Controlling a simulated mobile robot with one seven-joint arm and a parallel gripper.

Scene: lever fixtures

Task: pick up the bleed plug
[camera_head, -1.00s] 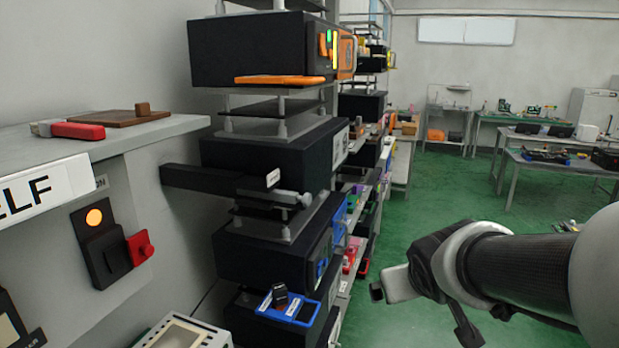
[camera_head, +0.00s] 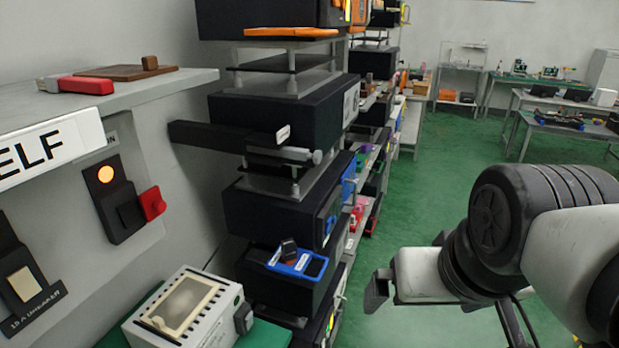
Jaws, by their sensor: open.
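I cannot tell for sure which thing is the bleed plug. A small brown block (camera_head: 150,63) stands on a wooden board (camera_head: 118,73) on the shelf top at left. A small dark piece (camera_head: 289,249) sits on a blue tray (camera_head: 300,262) on the black rack. A grey knobbed fitting (camera_head: 290,154) lies on the rack by the black bar. My gripper (camera_head: 377,290) is at lower centre right, over the green floor. It is open, with nothing visible in it, and apart from all of these.
A red and grey piece (camera_head: 78,85) lies on the shelf top. Below it is a wall switch with an orange light (camera_head: 105,174) and a red lever (camera_head: 152,203). A black bar (camera_head: 222,138) juts from the rack. A grey metered box (camera_head: 188,308) stands at lower left.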

